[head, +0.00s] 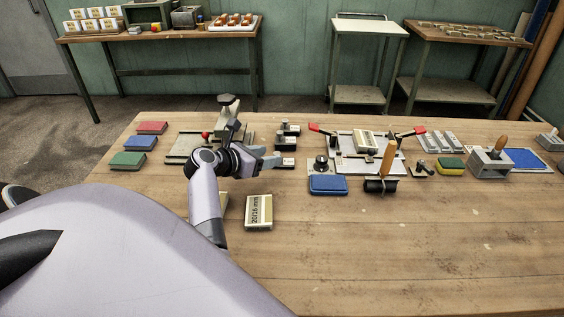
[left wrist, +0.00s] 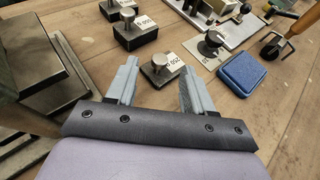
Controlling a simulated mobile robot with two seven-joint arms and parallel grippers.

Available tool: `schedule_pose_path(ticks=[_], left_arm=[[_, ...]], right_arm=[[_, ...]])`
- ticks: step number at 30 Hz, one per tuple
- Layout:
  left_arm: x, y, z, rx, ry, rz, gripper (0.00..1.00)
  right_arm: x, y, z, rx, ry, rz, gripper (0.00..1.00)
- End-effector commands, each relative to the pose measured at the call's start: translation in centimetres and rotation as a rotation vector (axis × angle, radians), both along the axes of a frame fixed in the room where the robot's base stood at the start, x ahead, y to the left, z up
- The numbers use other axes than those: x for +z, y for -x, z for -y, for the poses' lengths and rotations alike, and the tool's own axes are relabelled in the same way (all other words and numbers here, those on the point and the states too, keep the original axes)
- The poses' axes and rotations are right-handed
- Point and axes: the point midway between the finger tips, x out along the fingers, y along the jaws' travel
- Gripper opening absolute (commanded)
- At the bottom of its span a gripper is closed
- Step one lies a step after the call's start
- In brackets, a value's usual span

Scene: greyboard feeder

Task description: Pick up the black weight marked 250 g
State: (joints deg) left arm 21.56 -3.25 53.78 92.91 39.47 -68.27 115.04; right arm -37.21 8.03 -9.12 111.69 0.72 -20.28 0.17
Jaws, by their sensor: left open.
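The black weight marked 250 g (left wrist: 163,72) is a small dark block with a silver knob and a white label, upright on the wooden table. In the left wrist view it lies just beyond and between the tips of my left gripper (left wrist: 158,66). The fingers are open and nothing is held. In the head view my left gripper (head: 269,156) reaches right, close to the near weight of the row, the 250 g one (head: 287,163). I cannot tell whether the fingers touch it. My right gripper is not in view.
A weight marked 500 g (left wrist: 137,36) stands just behind, with another dark weight (left wrist: 112,8) beyond it. A labelled box (head: 259,212) lies in front. The table's front right is clear.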

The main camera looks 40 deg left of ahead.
Motion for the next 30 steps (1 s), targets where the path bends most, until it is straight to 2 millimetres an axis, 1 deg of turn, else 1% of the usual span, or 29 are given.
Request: schedule_pose_path(ticks=[1, 3, 6, 15, 16, 17, 18, 20, 21, 30], left_arm=[[-0.3, -0.7, 0.0, -0.001, 0.001, 0.002, 0.52], [-0.7, -1.5, 0.1, -0.002, 0.002, 0.001, 0.52], [-0.9, -2.2, 0.1, -0.001, 0.001, 0.001, 0.52], [-1.1, -2.5, 0.2, 0.0, 0.0, 0.0, 0.52], [-1.1, -2.5, 0.2, 0.0, 0.0, 0.0, 0.46], [-1.1, -2.5, 0.2, 0.0, 0.0, 0.0, 0.36], [-1.1, -2.5, 0.2, 0.0, 0.0, 0.0, 0.23], [-1.1, -2.5, 0.2, 0.0, 0.0, 0.0, 0.03], [-1.0, -2.5, 0.2, 0.0, 0.0, 0.0, 0.0], [-0.8, -2.5, 0.1, 0.001, 0.0, 0.003, 0.0]], right_arm=[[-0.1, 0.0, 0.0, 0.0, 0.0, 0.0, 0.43], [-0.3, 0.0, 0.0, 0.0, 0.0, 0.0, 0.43], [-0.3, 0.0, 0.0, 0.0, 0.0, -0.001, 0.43], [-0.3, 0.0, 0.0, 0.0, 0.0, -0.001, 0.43], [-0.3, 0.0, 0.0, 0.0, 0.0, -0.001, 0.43], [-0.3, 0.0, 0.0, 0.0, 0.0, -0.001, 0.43], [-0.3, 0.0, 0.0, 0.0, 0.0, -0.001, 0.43], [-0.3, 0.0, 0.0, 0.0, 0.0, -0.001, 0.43], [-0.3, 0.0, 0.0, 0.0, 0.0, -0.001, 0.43], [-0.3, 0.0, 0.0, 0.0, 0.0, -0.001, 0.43]])
